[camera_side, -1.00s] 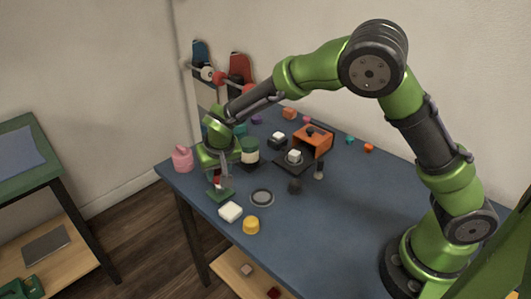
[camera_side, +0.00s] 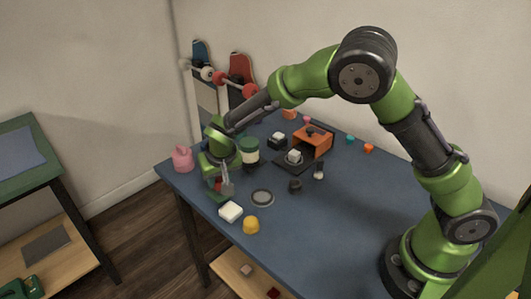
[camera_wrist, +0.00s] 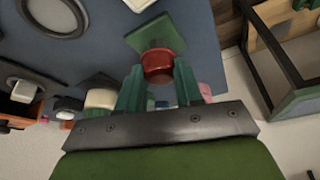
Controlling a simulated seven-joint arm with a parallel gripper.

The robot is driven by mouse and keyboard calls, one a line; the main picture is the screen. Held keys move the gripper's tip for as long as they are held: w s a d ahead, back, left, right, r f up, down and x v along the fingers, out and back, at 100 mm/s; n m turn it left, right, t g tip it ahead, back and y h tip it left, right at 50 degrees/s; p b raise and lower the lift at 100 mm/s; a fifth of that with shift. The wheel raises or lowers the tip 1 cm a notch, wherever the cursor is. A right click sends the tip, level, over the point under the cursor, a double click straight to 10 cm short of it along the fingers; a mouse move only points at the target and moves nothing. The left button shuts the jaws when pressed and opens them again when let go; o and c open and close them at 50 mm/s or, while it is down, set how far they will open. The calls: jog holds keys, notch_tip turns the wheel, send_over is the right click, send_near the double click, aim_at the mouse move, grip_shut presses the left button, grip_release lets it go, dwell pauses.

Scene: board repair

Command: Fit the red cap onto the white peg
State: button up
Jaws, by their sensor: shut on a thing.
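The red cap (camera_wrist: 157,68) is between the two teal fingers of my gripper (camera_wrist: 158,88) in the wrist view. My gripper is shut on it. A green square plate (camera_wrist: 153,33) lies directly beyond the cap and partly behind it. In the side view the red cap (camera_side: 218,184) shows small at my gripper (camera_side: 222,184), low over the green plate (camera_side: 216,197) near the table's left edge. No white peg shows at the green plate; the cap and fingers cover its middle. I cannot tell whether the cap touches a peg or the plate.
A white block (camera_side: 230,211), a yellow piece (camera_side: 251,226) and a grey round dish (camera_side: 262,197) lie nearby. A green jar (camera_side: 248,151) stands close behind my gripper, and a pink container (camera_side: 182,158) stands left. The orange box (camera_side: 313,139) is farther back. The front right table is clear.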

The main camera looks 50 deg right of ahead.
jog(key=shift+f, duration=0.6)
dwell(0.6)
jog(key=o, duration=0.7)
jog(key=shift+r, duration=0.1)
jog(key=shift+v, duration=5.45)
jog(key=shift+w, duration=0.1)
